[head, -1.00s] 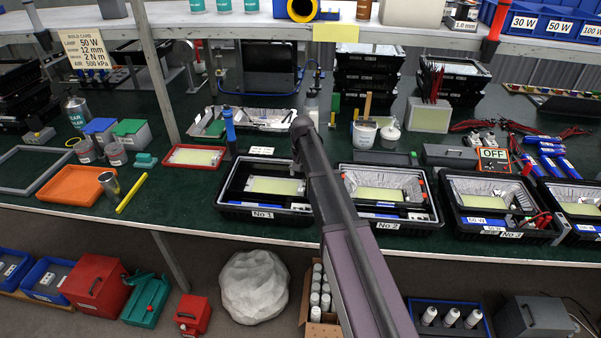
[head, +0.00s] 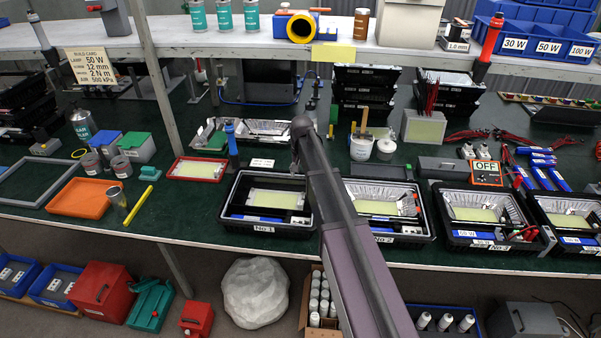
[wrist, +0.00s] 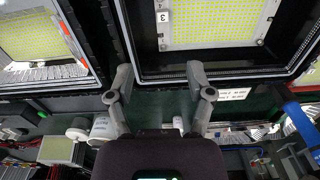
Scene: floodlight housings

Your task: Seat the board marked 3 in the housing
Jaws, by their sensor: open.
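The board marked 3 (wrist: 215,22) is a yellow LED panel with a pale rim and a white "3" tag. It lies inside the black housing No 1 (head: 264,229); in the head view the same board (head: 272,200) shows there too. I cannot tell whether it sits fully flat. My gripper (wrist: 160,70) is open and empty in the wrist view, its fingers over the housing's near rim (wrist: 215,76) in that view, apart from the board. In the head view my arm hides the gripper.
Housing No 2 (head: 384,239) stands close to the right, with more fitted housings beyond (head: 482,243). A red-framed tray (head: 197,168), a blue upright tool (head: 232,146) and a loose reflector (head: 265,131) lie behind and left. A shelf (head: 390,56) spans above the bench.

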